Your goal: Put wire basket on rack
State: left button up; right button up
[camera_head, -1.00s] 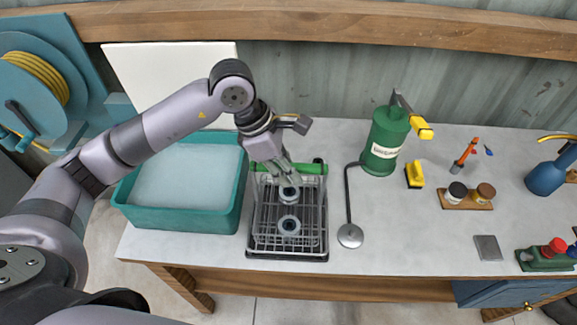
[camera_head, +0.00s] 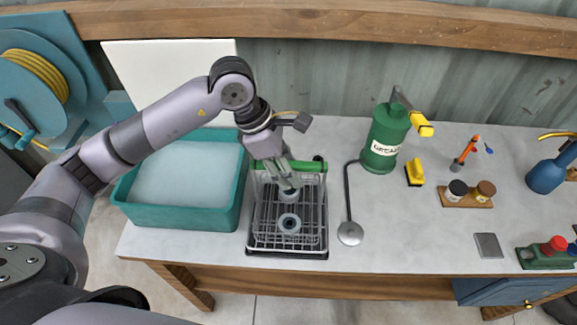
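The wire basket (camera_head: 268,222) stands upright on a dark rack or tray (camera_head: 288,255) on the workbench, with two grey ring-shaped parts (camera_head: 289,223) inside it. A green handle bar (camera_head: 312,166) runs across its back side. My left gripper (camera_head: 289,182) points down over the back half of the basket, near the handle and above the rear ring part. Its fingers overlap these in the view, so I cannot tell whether they grip anything. My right gripper is not in view.
A teal tub (camera_head: 184,215) of pale liquid stands close left of the basket. The bench's front middle is clear.

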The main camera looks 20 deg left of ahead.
pick_arm(q)
jog(key=shift+a+r, duration=0.1)
jog(key=shift+r, duration=0.2)
jog(key=b+v, duration=0.3)
jog(key=v, duration=0.7)
jog(key=shift+a+r, duration=0.15)
jog(key=shift+r, duration=0.15)
jog(key=shift+s+a+r, duration=0.15)
jog(key=shift+r, duration=0.3)
